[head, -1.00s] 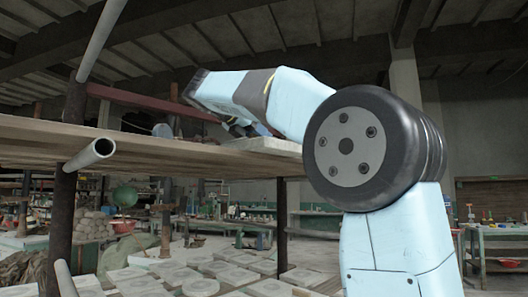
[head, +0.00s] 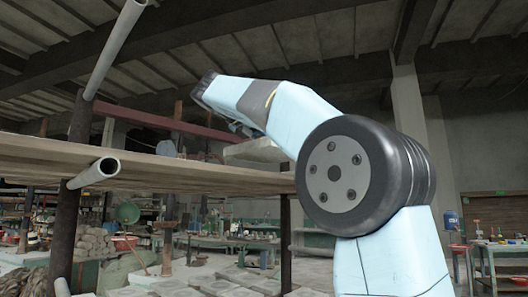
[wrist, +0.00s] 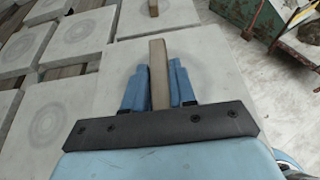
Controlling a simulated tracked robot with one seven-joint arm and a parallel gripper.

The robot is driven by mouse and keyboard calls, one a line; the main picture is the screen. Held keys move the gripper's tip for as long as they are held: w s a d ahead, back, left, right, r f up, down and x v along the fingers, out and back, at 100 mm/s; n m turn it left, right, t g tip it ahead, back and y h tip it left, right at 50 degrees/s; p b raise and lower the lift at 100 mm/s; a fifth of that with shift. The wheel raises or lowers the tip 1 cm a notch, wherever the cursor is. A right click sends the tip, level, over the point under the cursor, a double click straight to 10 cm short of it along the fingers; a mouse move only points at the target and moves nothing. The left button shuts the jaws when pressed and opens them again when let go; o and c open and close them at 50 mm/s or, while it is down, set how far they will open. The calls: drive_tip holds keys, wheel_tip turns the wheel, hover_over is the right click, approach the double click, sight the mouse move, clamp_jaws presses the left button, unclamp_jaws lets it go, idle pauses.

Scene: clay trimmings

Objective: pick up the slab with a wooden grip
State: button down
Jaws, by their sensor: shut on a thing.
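The slab (wrist: 205,80) is a pale grey square with a faint round mark. Its wooden grip (wrist: 158,62) is an upright, narrow brown bar. My gripper (wrist: 156,78) has its two blue fingers on either side of the bar and is shut on it. In the head view the slab (head: 256,151) hangs under my gripper, a little above the wooden shelf (head: 190,175). My fingers are mostly hidden there behind my wrist.
In the wrist view, several similar slabs (wrist: 40,115) lie at the left, and one at the top bears another wooden bar (wrist: 153,8). A green bench (wrist: 252,22) stands at upper right. Metal pipes (head: 104,167) jut out beside the shelf at left in the head view.

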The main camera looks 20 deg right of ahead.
drive_tip(key=s+r, duration=0.1)
drive_tip(key=s+d+r, duration=0.1)
drive_tip(key=r, duration=0.1)
drive_tip(key=s+r, duration=0.1)
drive_tip(key=shift+s+d+r, duration=0.3)
drive_tip(key=shift+d, duration=0.05)
drive_tip(key=s+d+r, duration=0.3)
drive_tip(key=s+r, duration=0.1)
drive_tip(key=s, duration=0.4)
drive_tip(key=shift+s+d, duration=0.15)
drive_tip(key=shift+d, duration=0.25)
